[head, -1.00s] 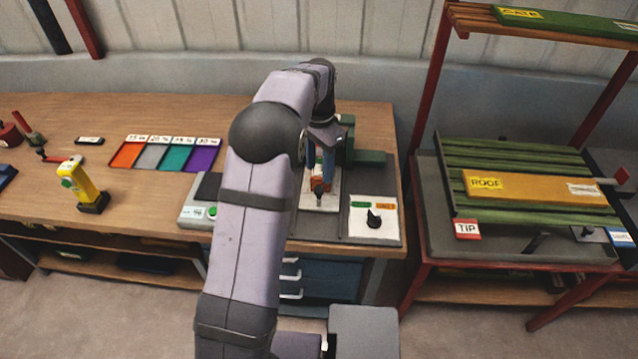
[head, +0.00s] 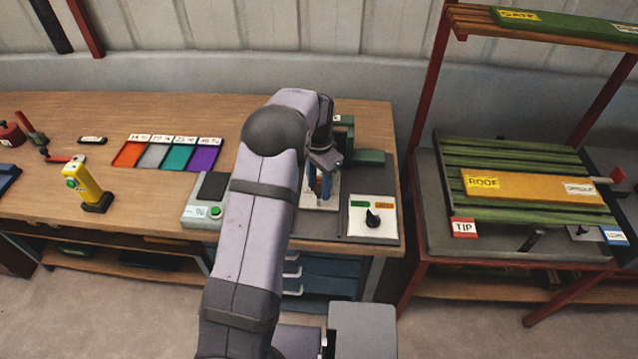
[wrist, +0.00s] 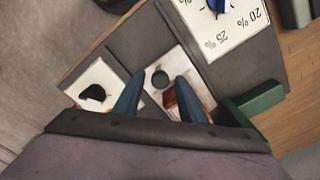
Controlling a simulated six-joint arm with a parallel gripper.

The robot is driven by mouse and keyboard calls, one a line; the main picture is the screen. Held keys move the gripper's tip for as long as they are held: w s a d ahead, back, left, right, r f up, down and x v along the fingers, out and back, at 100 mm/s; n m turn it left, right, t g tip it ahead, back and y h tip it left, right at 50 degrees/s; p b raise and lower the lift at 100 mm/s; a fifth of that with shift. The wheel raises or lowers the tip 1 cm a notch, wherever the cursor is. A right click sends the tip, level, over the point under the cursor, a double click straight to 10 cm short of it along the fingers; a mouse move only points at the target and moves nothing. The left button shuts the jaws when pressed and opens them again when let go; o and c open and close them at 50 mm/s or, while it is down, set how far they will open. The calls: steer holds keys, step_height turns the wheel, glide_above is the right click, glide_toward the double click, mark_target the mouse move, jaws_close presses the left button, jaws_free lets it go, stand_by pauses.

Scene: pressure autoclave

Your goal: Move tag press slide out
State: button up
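The tag press has a green body (head: 368,157) at the back and a white slide plate (head: 316,203) in front of it. In the wrist view the slide plate (wrist: 155,58) carries a dark round feature (wrist: 160,78), a knob or a hole, and an orange-brown patch (wrist: 170,99). My gripper (head: 322,180) is over the slide, pointing down. Its blue fingers (wrist: 160,77) are apart, one on each side of the dark round feature, with a visible gap. I cannot tell whether they touch it. My arm hides the slide's left part in the head view.
A white panel with a black knob (head: 373,218) stands right of the slide. A percent dial (wrist: 222,18) shows in the wrist view. Left are a button scale (head: 204,212), coloured trays (head: 167,155) and a yellow tool (head: 84,188). A slatted rack (head: 535,185) stands right.

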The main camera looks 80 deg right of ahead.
jaws_close()
steer(key=a+b, duration=0.1)
steer(key=a, duration=1.1)
steer(key=shift+a+b, duration=0.15)
steer(key=shift+b, duration=0.15)
steer(key=shift+o, duration=1.1)
jaws_free()
steer(key=shift+a, duration=0.15)
step_height(320, 180, up, 8)
steer(key=b, duration=0.2)
steer(key=shift+f, duration=0.25)
